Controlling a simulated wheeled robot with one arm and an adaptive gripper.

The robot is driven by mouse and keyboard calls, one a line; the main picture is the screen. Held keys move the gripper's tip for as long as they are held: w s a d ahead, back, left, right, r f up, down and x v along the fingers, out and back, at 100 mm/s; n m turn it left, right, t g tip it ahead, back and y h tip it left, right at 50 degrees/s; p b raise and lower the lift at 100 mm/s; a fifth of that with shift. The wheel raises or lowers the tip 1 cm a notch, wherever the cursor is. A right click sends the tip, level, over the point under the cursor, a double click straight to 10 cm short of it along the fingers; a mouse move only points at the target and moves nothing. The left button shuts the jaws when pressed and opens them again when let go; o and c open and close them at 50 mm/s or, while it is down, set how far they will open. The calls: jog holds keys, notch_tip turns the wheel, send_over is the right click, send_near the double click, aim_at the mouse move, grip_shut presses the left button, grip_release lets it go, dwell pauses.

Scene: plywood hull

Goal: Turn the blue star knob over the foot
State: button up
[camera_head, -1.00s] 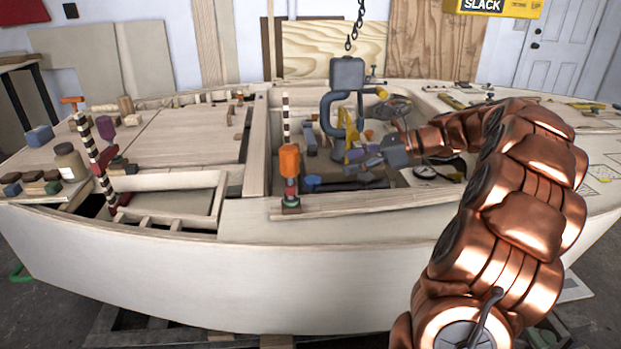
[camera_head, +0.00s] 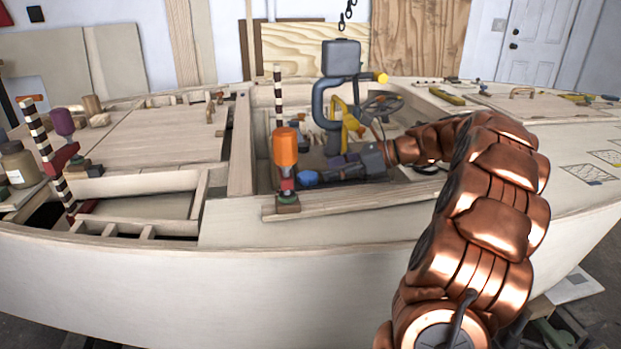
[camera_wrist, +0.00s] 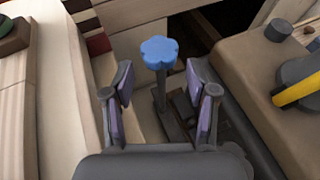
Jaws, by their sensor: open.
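The blue star knob (camera_wrist: 160,52) stands upright on a dark stem in the wrist view, just beyond my fingertips and roughly centred between them. In the head view the knob (camera_head: 307,178) shows inside the hull opening, to the left of my gripper (camera_head: 335,174). My gripper (camera_wrist: 161,95) is open in the wrist view, with a purple-padded finger on each side and nothing held. The dark foot (camera_wrist: 178,130) below the stem is partly hidden by my gripper.
An orange-handled clamp (camera_head: 285,150) stands at the near edge of the opening, close to the knob. A large dark blue clamp (camera_head: 322,105) with yellow parts rises behind my gripper. The hull's near rail (camera_head: 340,205) runs in front. The left deck (camera_head: 165,135) is mostly clear.

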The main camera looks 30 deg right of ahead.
aim_at(309, 175)
jog(key=shift+b+x, duration=0.8)
jog(key=shift+x, duration=2.2)
jog(key=shift+s, duration=0.1)
jog(key=shift+c, duration=0.5)
grip_shut()
